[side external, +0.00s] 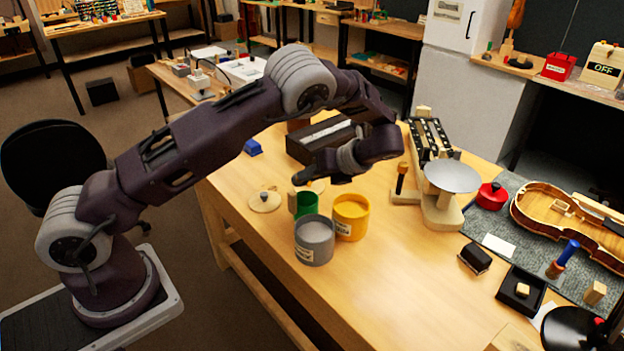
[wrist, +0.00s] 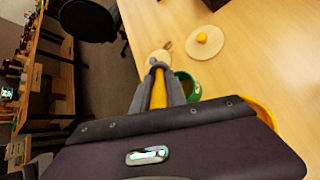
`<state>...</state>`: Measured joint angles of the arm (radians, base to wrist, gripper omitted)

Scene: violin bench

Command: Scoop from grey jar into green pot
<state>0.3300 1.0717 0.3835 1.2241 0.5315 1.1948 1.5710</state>
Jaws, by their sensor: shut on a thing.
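The grey jar (side external: 314,241) stands open near the table's front edge, with pale grey contents near its rim. The green pot (side external: 307,204) stands just behind it, partly hidden; it also shows in the wrist view (wrist: 187,86). The scoop's bowl cannot be made out.
A yellow jar (side external: 350,217) stands right of the green pot, close to the grey jar. A round wooden lid (side external: 264,202) lies to the left. A balance with a metal pan (side external: 452,177) and a violin (side external: 570,220) are on the right. The front middle table is clear.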

